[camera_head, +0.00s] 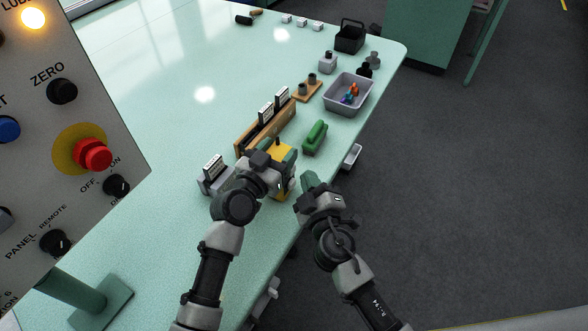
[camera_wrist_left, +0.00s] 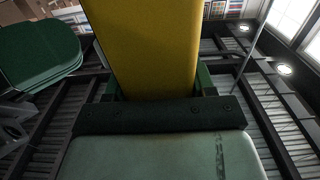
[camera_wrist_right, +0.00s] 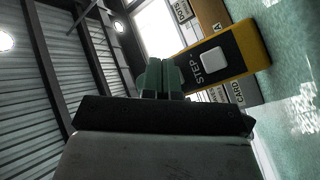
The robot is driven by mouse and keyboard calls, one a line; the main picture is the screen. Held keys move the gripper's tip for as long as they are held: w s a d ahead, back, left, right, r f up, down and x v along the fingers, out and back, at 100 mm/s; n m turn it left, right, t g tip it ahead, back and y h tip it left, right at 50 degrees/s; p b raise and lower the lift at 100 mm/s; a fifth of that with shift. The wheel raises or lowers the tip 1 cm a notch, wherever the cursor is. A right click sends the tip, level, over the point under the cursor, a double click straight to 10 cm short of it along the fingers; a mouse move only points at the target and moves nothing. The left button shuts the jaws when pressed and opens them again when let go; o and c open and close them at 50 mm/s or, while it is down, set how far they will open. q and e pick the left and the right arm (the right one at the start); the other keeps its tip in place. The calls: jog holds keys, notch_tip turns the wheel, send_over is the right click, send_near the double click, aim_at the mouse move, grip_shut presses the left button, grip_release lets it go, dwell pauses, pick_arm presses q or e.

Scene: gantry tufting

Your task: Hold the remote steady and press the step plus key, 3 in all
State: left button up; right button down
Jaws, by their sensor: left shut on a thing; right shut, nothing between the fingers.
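My left gripper (camera_head: 272,168) is shut on the yellow remote (camera_head: 283,153) and holds it up near the table's right edge. In the left wrist view the remote's yellow body (camera_wrist_left: 145,50) stands between the fingers. In the right wrist view the remote (camera_wrist_right: 252,48) shows a dark panel with a white key (camera_wrist_right: 213,61) and lettering that reads STEP and a dash. My right gripper (camera_head: 308,177) is shut and empty, just right of the remote. Its closed green fingertips (camera_wrist_right: 161,75) appear beside the panel, left of the white key; contact is not visible. The step plus key cannot be made out.
A green block-like thing (camera_head: 315,136), a grey bin (camera_head: 367,96) with small coloured items, and a wooden rack (camera_head: 245,140) with cards stand beyond the grippers. A control panel (camera_head: 60,130) with a red button fills the left. Open floor lies right.

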jog(key=shift+s+d, duration=0.7)
jog(key=shift+d, duration=0.35)
jog(key=shift+s+d, duration=0.7)
jog(key=shift+d, duration=0.3)
dwell(2.6)
jog(key=s+d, duration=0.2)
jog(key=d, duration=0.1)
jog(key=shift+d, duration=0.1)
jog(key=shift+w+a, duration=0.8)
jog(key=shift+a, duration=0.45)
jog(key=shift+w+a, duration=0.8)
jog(key=shift+a, duration=0.4)
jog(key=shift+w+a, duration=0.8)
jog(key=shift+a, duration=0.45)
